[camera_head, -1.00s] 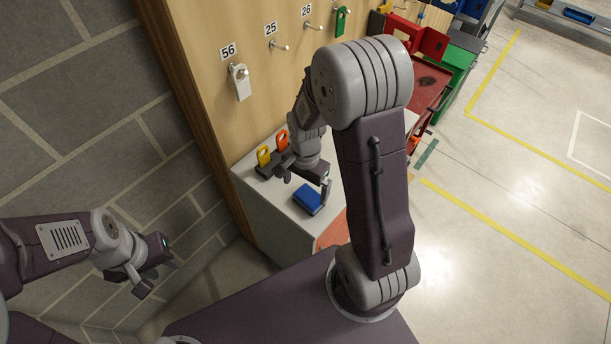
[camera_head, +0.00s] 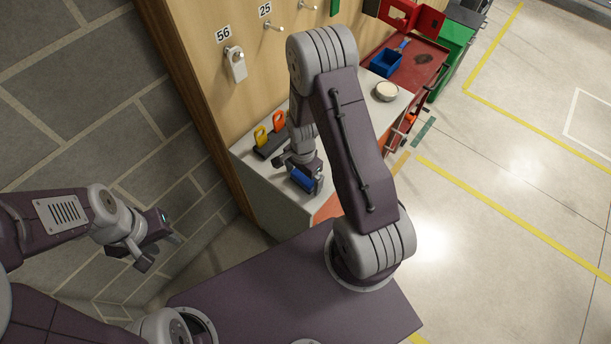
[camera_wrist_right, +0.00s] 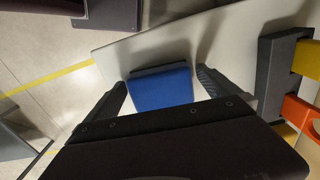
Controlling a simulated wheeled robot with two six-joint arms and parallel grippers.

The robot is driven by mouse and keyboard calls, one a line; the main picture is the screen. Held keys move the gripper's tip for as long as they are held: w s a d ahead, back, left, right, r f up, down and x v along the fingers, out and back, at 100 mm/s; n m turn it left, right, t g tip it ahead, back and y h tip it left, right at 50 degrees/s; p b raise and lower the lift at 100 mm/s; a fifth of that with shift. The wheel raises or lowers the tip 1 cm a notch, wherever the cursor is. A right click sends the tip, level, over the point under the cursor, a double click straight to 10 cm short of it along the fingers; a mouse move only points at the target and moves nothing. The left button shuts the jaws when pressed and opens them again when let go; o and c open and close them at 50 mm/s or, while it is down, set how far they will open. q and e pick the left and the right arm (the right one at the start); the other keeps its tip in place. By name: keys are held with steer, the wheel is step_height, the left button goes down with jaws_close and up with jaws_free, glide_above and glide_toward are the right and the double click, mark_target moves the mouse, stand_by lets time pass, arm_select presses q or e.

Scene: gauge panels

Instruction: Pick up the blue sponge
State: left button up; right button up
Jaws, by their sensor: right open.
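The blue sponge (camera_head: 303,180) lies on the light-topped cabinet near its front edge, partly hidden by my right gripper. In the right wrist view the sponge (camera_wrist_right: 161,92) shows a blue top and a dark strip along its far side. My right gripper (camera_head: 299,174) is open and low over the sponge. In the wrist view its fingers stand on either side of the sponge, with a gap on each side. My left gripper (camera_head: 162,250) is open and empty, well away by the brick wall.
A dark holder with a yellow tag (camera_head: 261,136) and an orange tag (camera_head: 279,122) stands behind the sponge, close to the gripper. A round pale container (camera_head: 386,91) and a blue bin (camera_head: 386,63) are further back. A wooden hook panel (camera_head: 205,75) rises behind the cabinet top.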

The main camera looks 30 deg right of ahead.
mark_target(304, 176)
steer(key=shift+f, duration=0.1)
steer(key=c, duration=0.9)
steer(key=shift+s, duration=0.1)
steer(key=c, duration=0.4)
steer(key=shift+o, duration=0.2)
steer(key=r, duration=0.2)
steer(key=r+b, duration=0.1)
steer(key=r, duration=0.1)
steer(key=shift+d+r, duration=0.2)
steer(key=shift+r, duration=0.05)
steer(key=s+d+r+b, duration=0.1)
steer(key=s+d+r, duration=0.2)
steer(key=d+r, duration=0.3)
steer(key=shift+s+d+r, duration=0.2)
steer(key=shift+d+r, duration=0.15)
steer(key=shift+d, duration=2.05)
